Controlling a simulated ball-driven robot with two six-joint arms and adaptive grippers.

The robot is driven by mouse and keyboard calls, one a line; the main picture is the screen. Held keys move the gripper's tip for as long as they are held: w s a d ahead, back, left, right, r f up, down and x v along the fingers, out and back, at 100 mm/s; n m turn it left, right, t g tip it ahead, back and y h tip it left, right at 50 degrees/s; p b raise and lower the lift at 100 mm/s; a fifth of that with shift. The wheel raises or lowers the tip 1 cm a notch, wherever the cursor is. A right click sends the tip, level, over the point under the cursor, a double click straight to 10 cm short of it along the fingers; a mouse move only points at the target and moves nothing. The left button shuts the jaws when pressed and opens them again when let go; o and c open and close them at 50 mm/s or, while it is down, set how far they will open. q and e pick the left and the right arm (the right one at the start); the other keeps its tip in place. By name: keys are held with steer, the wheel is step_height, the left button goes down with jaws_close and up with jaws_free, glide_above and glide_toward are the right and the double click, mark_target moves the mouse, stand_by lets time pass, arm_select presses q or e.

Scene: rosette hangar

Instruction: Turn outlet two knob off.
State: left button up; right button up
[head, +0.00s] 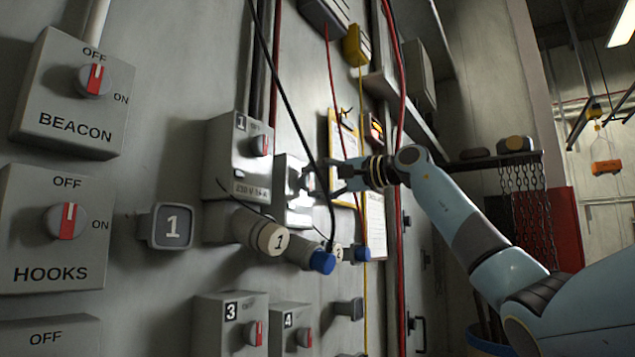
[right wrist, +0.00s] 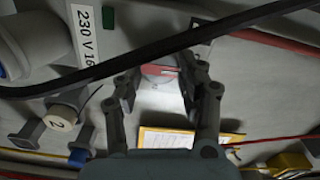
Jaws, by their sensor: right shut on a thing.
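The outlet two box (head: 292,212) is the grey box right of the box marked 1; its lit face shows in the right wrist view (right wrist: 165,103). Its knob (right wrist: 160,71), with a red bar, sits between my right fingertips in the right wrist view. My right gripper (head: 306,183) is at the front of this box, shut on the knob. In the head view the fingers and glare hide the knob. The OFF and ON marks by it cannot be read. My left gripper is not in view.
Box 1 (head: 236,158) and its socket cap (head: 271,239) stand close left. A black cable (head: 296,110) hangs before the box and crosses the right wrist view. Boxes 3 (head: 229,325) and 4 (head: 290,330) are below. BEACON (head: 75,125) and HOOKS (head: 50,272) switches are far left.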

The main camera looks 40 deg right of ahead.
steer(key=shift+f, duration=0.15)
steer(key=o, duration=1.2)
steer(key=shift+v, duration=6)
